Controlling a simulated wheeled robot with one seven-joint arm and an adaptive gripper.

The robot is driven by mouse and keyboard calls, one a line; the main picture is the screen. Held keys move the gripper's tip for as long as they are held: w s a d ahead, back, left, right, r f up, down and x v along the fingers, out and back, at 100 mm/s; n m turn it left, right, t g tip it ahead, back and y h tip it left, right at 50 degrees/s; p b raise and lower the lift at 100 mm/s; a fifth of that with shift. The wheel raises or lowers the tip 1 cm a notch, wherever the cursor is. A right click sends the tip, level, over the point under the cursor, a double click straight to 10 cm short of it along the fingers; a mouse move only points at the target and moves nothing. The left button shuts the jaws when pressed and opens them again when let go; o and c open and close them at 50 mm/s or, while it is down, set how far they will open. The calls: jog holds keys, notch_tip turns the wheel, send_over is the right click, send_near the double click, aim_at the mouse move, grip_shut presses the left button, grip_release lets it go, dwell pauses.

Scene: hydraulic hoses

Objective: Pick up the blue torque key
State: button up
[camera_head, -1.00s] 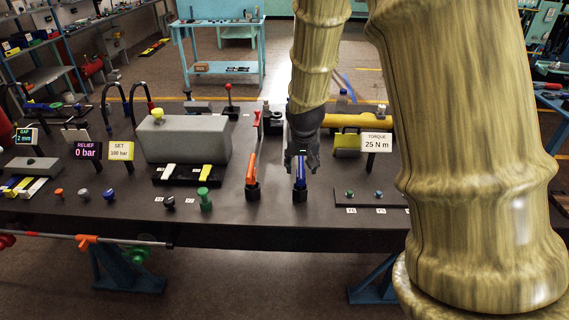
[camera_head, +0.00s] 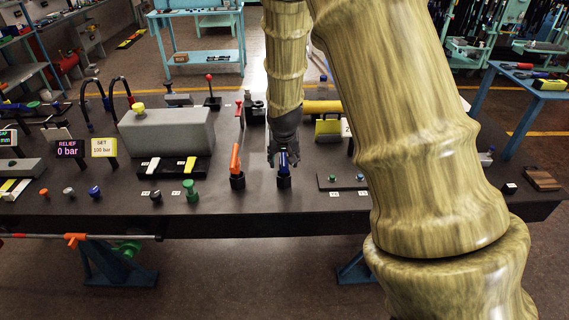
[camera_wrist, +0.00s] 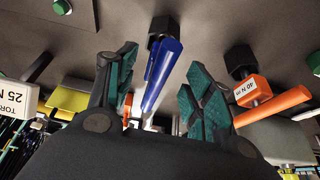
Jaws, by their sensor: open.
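The blue torque key (camera_head: 283,161) stands upright in a black socket (camera_head: 284,181) near the front of the dark bench. In the wrist view the blue key (camera_wrist: 163,68) lies between the two fingers, with a gap on either side. My gripper (camera_head: 284,152) is above and around the key's upper part in the head view. It also shows in the wrist view (camera_wrist: 155,85), with its teal finger pads spread open and nothing clamped. The head view partly hides the key behind the fingers.
An orange key (camera_head: 235,160) stands in its own black socket just left of the blue one; its tag reads 40 N m in the wrist view. A grey block (camera_head: 168,133) sits farther left. A low plate with small buttons (camera_head: 343,182) lies to the right.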

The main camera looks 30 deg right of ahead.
jog(key=shift+w+d+f+p, duration=0.3)
jog(key=shift+w+f, duration=0.15)
jog(key=shift+f, duration=0.15)
jog(key=shift+w+d+f+p, duration=0.3)
jog(key=shift+w+f, duration=0.15)
jog(key=shift+f, duration=0.15)
jog(key=shift+d+f, duration=0.1)
jog(key=shift+f, duration=0.35)
jog(key=shift+w+f, duration=0.25)
jog(key=shift+f, duration=0.2)
jog(key=shift+s+r, duration=0.1)
jog(key=shift+c, duration=0.2)
grip_shut()
jog(key=shift+r+b, duration=1.25)
jog(key=shift+r, duration=3.75)
